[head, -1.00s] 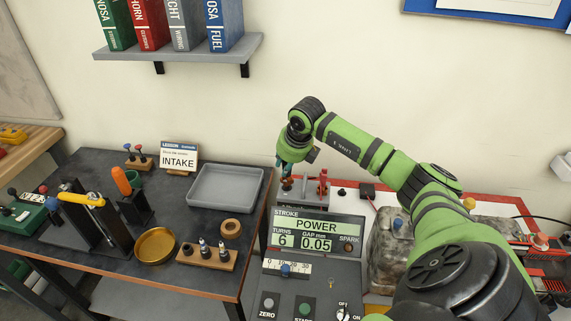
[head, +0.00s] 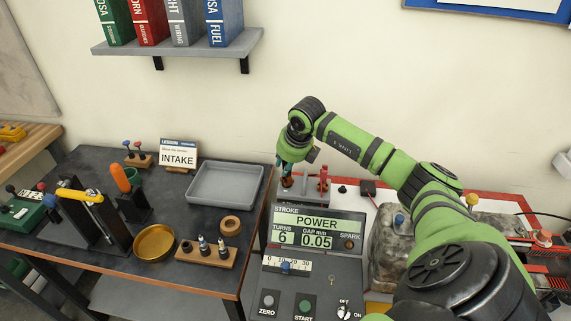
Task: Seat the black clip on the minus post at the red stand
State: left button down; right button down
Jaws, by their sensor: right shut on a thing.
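My right gripper (head: 286,177) reaches in from the right and points down behind the console. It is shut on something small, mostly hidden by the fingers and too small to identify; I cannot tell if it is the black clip. A small reddish-brown piece (head: 287,183) shows right at the fingertips. Just right of it, a red upright part (head: 323,178) stands on a low grey block (head: 310,194). The minus post cannot be told apart, and I cannot tell whether the held thing touches it. My left gripper is out of view.
The console (head: 318,226) with the POWER readout stands in front of the grey block. A dark table at left holds a grey tray (head: 226,184), a brass bowl (head: 154,243) and a wooden holder (head: 206,257). A grey engine-like casting (head: 388,250) lies under my arm.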

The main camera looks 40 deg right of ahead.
jog(key=shift+f+b, duration=0.4)
jog(key=c, duration=1)
grip_release()
jog(key=v, duration=1.2)
